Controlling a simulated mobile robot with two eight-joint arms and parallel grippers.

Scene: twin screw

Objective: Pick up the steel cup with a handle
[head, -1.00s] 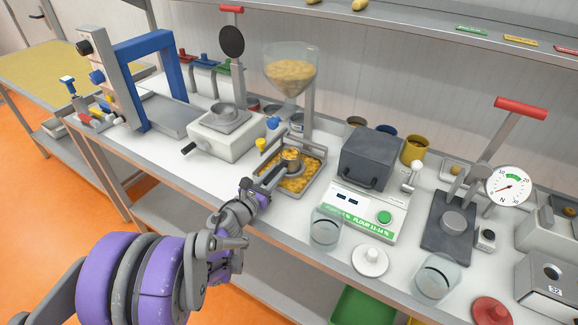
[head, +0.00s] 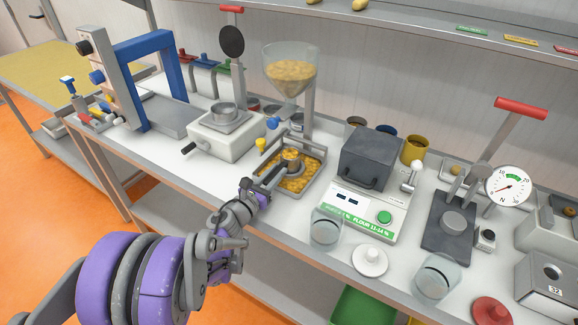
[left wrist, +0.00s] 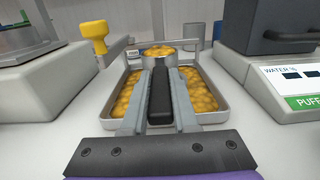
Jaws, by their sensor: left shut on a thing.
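The steel cup with a handle (head: 292,160) is in the metal tray, among yellow pieces. In the left wrist view the cup (left wrist: 159,61) is filled with yellow pieces, and its dark handle (left wrist: 160,98) points toward me. My left gripper (head: 276,176) reaches over the tray's near-left side. In the left wrist view the gripper's fingers (left wrist: 160,90) lie on both sides of the handle and are shut on it. The cup looks upright. I cannot tell whether its base touches the pieces below. My right gripper is not in view.
The tray (left wrist: 217,117) of yellow pieces surrounds the cup. A hopper (head: 290,72) stands behind it. A clear beaker (head: 326,226) stands at the front edge.

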